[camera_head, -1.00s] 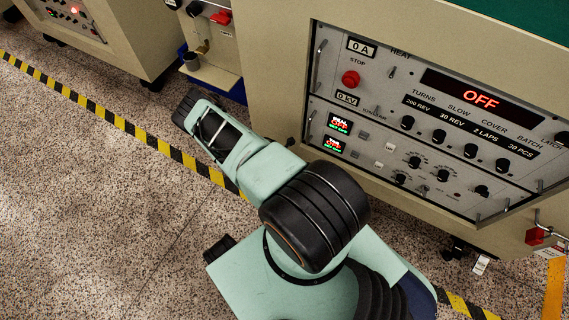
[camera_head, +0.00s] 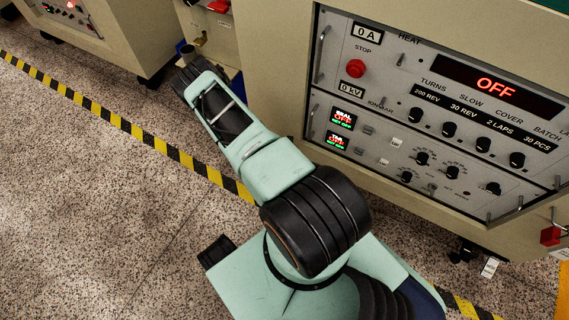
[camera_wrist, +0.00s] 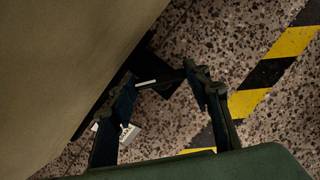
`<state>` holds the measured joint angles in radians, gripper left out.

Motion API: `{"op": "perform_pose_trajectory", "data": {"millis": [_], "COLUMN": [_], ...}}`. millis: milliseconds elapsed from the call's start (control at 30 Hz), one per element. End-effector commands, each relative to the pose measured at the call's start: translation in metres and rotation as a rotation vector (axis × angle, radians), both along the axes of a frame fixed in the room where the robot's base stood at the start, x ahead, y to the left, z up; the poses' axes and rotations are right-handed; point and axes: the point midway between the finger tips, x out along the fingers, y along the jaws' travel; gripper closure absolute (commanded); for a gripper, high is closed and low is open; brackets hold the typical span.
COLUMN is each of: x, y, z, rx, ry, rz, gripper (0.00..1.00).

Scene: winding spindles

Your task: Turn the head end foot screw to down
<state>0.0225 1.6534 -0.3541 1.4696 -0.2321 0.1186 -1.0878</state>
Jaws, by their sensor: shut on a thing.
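In the wrist view, my gripper (camera_wrist: 158,76) reaches low beside the beige cabinet, its two dark fingers on either side of a dark foot screw (camera_wrist: 168,86). The jaws are shut on it. A thin pale bar shows at the screw between the fingertips. A white tag (camera_wrist: 128,133) with dark lettering hangs near the left finger; its words are too small to read. The screw's threads and lower end are in shadow.
The beige cabinet (camera_wrist: 65,70) stands close on the left in the wrist view. Its control panel (camera_head: 440,120) shows a red OFF. Yellow-black floor tape (camera_head: 140,133) runs along the machines. Another foot with a white tag (camera_head: 490,267) is at lower right. Speckled floor (camera_head: 80,220) lies open at left.

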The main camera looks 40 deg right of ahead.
Motion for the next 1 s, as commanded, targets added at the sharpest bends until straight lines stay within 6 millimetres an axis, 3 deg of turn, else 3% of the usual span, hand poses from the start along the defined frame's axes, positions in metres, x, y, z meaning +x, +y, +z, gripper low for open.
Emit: {"op": "perform_pose_trajectory", "data": {"millis": [500,1000], "x": [0.0026,0.0033], "y": [-0.0021,-0.003], "z": [0.0,0.0002], "rx": [0.002,0.0], "ry": [-0.001,0.0], "rz": [-0.471,-0.7], "gripper": [0.8,0.8]}}
